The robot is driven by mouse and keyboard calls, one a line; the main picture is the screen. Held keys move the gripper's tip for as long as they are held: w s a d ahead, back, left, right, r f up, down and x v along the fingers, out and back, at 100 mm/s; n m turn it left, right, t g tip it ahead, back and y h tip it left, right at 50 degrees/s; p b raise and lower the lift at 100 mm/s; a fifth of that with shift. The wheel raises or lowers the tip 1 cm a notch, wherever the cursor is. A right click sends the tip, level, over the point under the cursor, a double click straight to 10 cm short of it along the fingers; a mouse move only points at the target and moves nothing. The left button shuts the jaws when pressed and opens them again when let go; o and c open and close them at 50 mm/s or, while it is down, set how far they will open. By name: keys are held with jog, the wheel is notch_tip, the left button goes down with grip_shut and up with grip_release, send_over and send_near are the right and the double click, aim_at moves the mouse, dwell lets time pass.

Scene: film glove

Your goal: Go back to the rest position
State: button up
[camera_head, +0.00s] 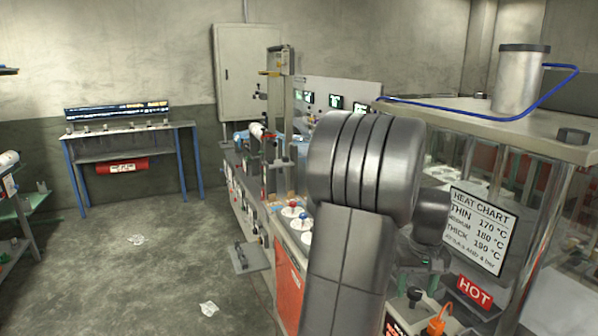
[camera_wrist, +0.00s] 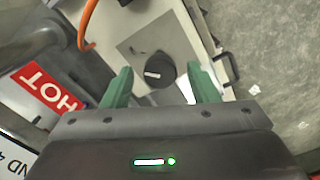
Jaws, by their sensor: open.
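My gripper (camera_wrist: 161,88) shows in the wrist view with two green fingers spread apart and nothing between them. Beyond the fingers is a black round knob (camera_wrist: 160,70) with a white mark, set on a grey panel. In the head view my grey arm fills the middle and hides much of the machine behind it. The knob also shows in the head view (camera_head: 415,294), low and right of my arm. A bit of green from my gripper (camera_head: 428,278) shows just above the knob.
A glass-walled machine at right bears a heat chart (camera_head: 478,228) and a red HOT sign (camera_head: 474,291). An orange cable (camera_head: 437,322) curves near the knob. A blue-legged table (camera_head: 130,130) stands at the back left. The floor (camera_head: 150,285) at left is open, with scraps of litter.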

jog(key=n+b, duration=0.1)
jog(key=n, duration=0.6)
jog(key=n+b, duration=0.1)
jog(key=n, duration=0.3)
jog(key=shift+n+b, duration=0.4)
jog(key=shift+n, duration=1.2)
